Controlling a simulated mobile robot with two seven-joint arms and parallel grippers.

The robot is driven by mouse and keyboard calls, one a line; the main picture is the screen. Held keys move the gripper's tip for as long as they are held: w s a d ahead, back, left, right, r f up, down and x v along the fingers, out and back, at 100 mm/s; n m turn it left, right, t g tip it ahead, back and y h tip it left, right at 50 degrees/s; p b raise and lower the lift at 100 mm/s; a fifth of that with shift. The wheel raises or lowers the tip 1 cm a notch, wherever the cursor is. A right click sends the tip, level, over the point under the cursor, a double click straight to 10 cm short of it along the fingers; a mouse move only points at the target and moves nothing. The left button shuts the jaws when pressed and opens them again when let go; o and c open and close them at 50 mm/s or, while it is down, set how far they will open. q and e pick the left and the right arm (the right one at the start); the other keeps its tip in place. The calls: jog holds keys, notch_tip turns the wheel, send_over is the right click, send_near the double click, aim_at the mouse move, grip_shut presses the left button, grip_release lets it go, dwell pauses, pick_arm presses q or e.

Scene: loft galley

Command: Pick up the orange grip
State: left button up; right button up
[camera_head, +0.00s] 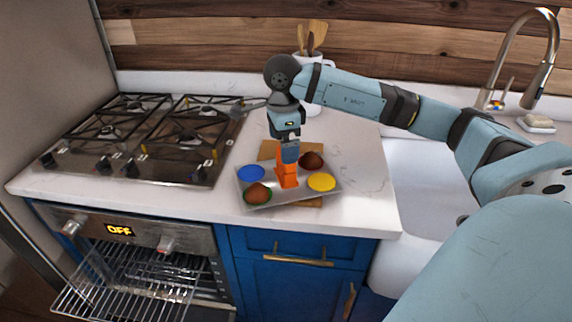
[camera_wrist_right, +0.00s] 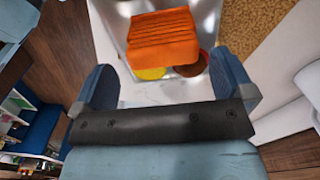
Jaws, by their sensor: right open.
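The orange grip (camera_head: 288,174) stands upright near the middle of a shallow metal tray (camera_head: 285,197) on the white counter. In the right wrist view it is a ribbed orange block (camera_wrist_right: 163,40) at the top centre. My right gripper (camera_head: 290,152) points down at the top of the grip in the head view. In the right wrist view its two blue fingers (camera_wrist_right: 166,76) are spread wide, and the grip appears beyond them with nothing held. Contact with the grip cannot be told. My left gripper is not in view.
Around the grip are a blue disc (camera_head: 251,173), a yellow disc (camera_head: 321,182) and two brown domes (camera_head: 257,194). A wooden board (camera_head: 268,150) lies under the tray. A gas hob (camera_head: 165,135) is left, a sink (camera_head: 420,185) right, and a utensil crock (camera_head: 300,40) behind.

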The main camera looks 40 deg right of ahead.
jog(key=f, duration=0.5)
jog(key=shift+s+d+f, duration=0.15)
jog(key=shift+d+f, duration=0.2)
jog(key=shift+d, duration=0.05)
jog(key=shift+f, duration=0.3)
jog(key=shift+c, duration=0.5)
jog(key=c, duration=0.7)
jog(key=shift+r, duration=0.15)
